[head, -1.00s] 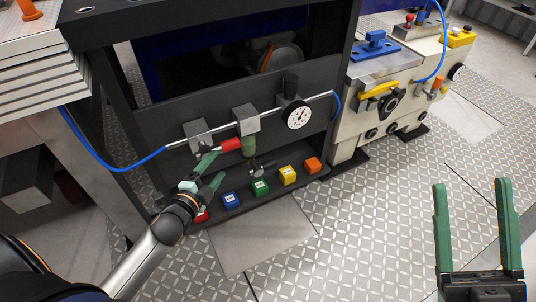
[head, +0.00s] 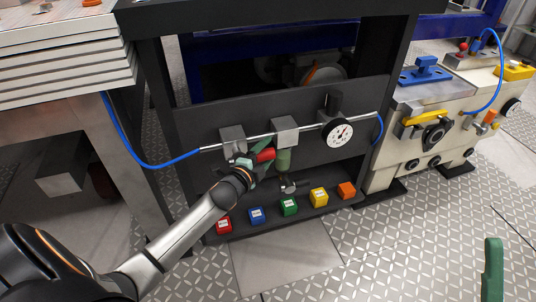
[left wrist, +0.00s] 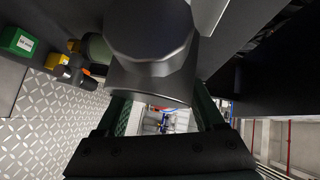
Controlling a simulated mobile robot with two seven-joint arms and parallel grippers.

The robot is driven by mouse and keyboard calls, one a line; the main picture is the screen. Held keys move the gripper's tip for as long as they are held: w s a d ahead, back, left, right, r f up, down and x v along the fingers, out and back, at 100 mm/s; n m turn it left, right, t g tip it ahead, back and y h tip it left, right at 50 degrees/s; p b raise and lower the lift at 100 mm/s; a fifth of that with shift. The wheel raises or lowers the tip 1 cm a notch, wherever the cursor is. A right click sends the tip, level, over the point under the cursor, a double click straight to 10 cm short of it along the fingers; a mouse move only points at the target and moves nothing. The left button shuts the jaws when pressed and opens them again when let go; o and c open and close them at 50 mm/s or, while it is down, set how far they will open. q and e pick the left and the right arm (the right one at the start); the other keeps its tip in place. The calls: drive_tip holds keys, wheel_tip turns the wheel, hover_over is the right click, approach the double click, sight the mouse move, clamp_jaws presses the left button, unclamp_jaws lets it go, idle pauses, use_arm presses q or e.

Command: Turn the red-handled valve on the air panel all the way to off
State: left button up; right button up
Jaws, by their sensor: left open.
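The air panel (head: 290,98) is a dark frame with a pipe, grey blocks and a round white gauge (head: 337,134). In the left wrist view a dark faceted part (left wrist: 150,50) fills the space ahead of the open fingers (left wrist: 165,112). One green finger of my right gripper (head: 492,270) shows at the lower right, with nothing beside it.
A green cylinder (head: 284,160) hangs under the pipe. Red, blue, green, yellow and orange blocks (head: 289,206) line the lower ledge. A blue hose (head: 140,158) runs left. A cream machine (head: 425,125) stands right. The patterned floor in front is open.

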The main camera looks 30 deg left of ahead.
use_arm(q)
drive_tip(key=shift+w+f, duration=0.1)
drive_tip(key=shift+w, duration=0.55)
drive_tip(key=shift+c, duration=0.2)
clamp_jaws()
idle(0.9)
